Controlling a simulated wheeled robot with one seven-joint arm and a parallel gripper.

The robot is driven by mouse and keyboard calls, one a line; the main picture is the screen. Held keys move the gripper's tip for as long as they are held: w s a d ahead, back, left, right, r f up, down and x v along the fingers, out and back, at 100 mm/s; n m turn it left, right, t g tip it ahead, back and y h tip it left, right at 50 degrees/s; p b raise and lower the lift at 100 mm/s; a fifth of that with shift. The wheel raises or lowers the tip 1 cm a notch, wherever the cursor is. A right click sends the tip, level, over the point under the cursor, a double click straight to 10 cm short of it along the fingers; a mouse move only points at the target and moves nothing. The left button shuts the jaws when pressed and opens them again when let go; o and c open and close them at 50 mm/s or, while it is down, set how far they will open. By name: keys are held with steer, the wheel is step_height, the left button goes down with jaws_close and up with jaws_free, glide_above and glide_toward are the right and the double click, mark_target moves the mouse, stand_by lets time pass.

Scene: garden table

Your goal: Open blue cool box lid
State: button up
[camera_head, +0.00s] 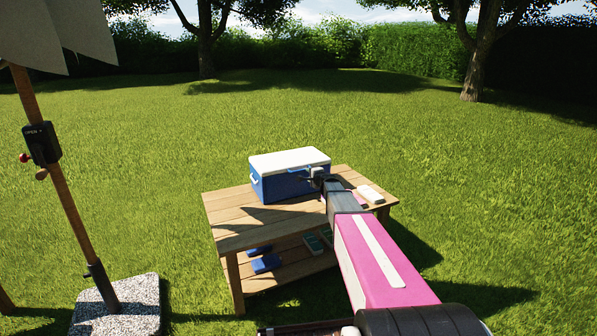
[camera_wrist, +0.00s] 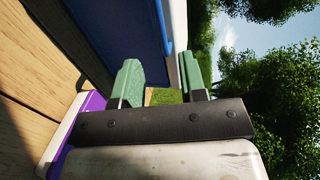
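The blue cool box (camera_head: 285,187) stands on the wooden table, with its white lid (camera_head: 285,160) lying shut on top. My gripper (camera_head: 309,174) is at the box's right front side, near the lid's rim. In the wrist view, turned sideways, the green fingers of my gripper (camera_wrist: 162,78) are spread apart. The blue box wall (camera_wrist: 128,28) and the white lid edge (camera_wrist: 174,68) show beyond and between them. The lid edge is close to the right finger; I cannot tell whether they touch.
The wooden table (camera_head: 228,204) has bare boards at the left. A white item (camera_head: 370,194) lies at its right end; a purple item (camera_wrist: 92,103) shows in the wrist view. Blue items (camera_head: 266,263) lie on the lower shelf. A parasol pole (camera_head: 66,200) stands at left.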

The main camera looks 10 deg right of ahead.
mark_target(302, 170)
steer(key=x, duration=1)
steer(key=shift+w+a, duration=0.1)
jaws_close()
